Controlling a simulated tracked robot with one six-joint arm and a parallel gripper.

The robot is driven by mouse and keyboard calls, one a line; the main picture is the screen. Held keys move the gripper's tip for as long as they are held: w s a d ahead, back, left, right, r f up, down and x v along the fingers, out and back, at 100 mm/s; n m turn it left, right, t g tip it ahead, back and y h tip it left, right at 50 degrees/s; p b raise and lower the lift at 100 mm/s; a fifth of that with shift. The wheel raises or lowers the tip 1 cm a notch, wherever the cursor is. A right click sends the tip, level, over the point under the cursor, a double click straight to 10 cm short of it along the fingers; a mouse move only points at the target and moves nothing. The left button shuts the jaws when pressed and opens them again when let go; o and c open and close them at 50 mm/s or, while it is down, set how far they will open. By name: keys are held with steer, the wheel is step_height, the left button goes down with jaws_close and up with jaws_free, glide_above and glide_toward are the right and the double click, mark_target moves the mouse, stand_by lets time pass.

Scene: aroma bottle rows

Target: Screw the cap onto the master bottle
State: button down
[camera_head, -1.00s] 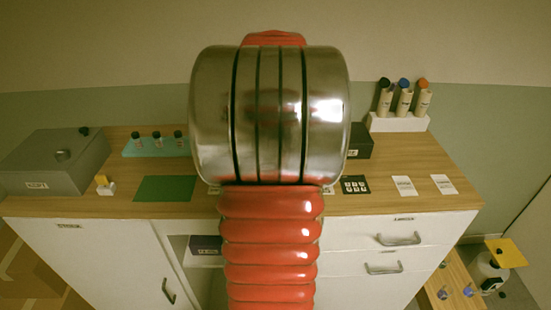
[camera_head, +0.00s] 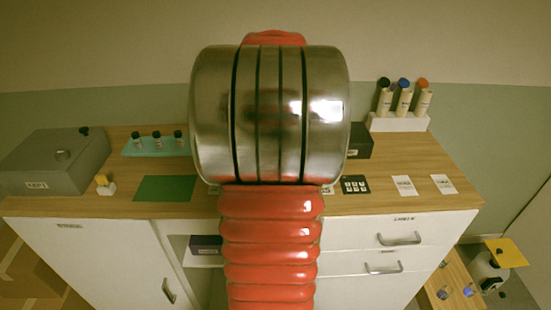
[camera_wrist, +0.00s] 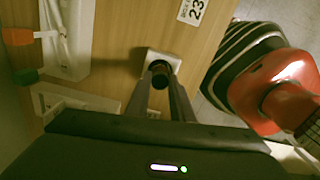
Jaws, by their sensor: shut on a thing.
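In the wrist view my gripper (camera_wrist: 160,82) has its two dark fingers closed around a small round black piece (camera_wrist: 160,70), which looks like the cap. Just beyond it is a white square-edged piece (camera_wrist: 164,55) on the wooden surface. The master bottle cannot be told apart there, and I cannot tell whether the cap touches a bottle neck. In the head view my own arm covers the middle of the counter and hides the gripper, the cap and the place below them.
On the wooden counter (camera_head: 118,203) are a grey box (camera_head: 45,165), a teal rack (camera_head: 150,151) with small bottles, a green mat (camera_head: 165,188) and a white stand (camera_head: 398,123) with three capped bottles. White cards lie at right. A numbered label (camera_wrist: 193,10) shows in the wrist view.

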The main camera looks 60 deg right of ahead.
steer(key=m, duration=1.3)
steer(key=shift+m, duration=0.4)
steer(key=c, duration=1.5)
jaws_free()
steer(key=shift+c, duration=0.2)
steer(key=shift+r, duration=3.5)
steer(key=shift+w, duration=0.1)
